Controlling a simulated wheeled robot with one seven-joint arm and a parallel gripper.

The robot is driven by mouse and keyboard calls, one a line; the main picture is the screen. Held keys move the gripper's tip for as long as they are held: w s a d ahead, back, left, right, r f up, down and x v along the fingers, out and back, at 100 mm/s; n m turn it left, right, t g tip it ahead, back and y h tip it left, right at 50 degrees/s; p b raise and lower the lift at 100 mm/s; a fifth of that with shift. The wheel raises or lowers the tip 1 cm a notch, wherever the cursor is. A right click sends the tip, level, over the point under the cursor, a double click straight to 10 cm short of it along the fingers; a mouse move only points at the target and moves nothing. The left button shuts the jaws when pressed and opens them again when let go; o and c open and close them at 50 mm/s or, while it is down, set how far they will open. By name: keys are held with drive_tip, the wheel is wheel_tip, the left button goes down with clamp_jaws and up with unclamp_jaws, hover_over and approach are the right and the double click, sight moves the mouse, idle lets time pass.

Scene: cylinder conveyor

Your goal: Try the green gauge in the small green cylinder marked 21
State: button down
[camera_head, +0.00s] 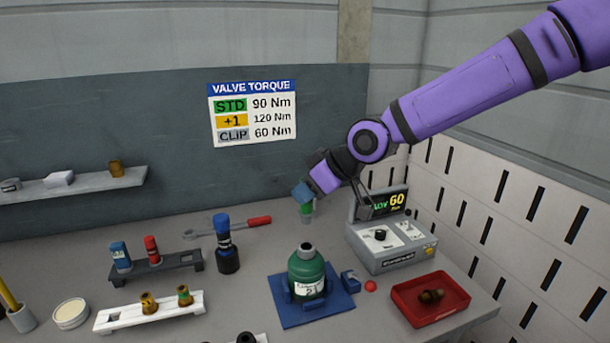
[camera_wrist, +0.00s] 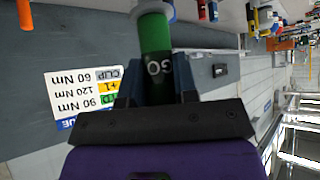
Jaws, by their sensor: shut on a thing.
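The small green cylinder (camera_head: 308,270) stands upright in a blue holder (camera_head: 325,313), with a white label reading 21 and its open neck at the top. My gripper (camera_head: 305,195) is shut on the green gauge (camera_head: 306,209), which hangs with a grey end downward. The gauge is above and apart from the cylinder's neck, slightly behind it in the head view. In the wrist view the green gauge (camera_wrist: 156,35) is between the fingers, with a white marking on its body and a pale tip.
A black rack (camera_head: 172,265) holds a blue gauge and a red gauge. A dark blue-topped cylinder (camera_head: 227,255) stands left of the green one. A display box (camera_head: 395,247) and red tray (camera_head: 405,305) are to the right. A white rack (camera_head: 125,320) stands front left.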

sight(307, 224)
drive_tip(key=shift+w+f, duration=0.15)
drive_tip(key=shift+w, duration=0.2)
drive_tip(key=shift+f, duration=3.05)
drive_tip(key=shift+f, duration=1.4)
drive_tip(key=shift+r, duration=0.15)
drive_tip(key=shift+r, duration=3.55)
drive_tip(key=shift+s+d, duration=0.1)
drive_tip(key=shift+d, duration=0.05)
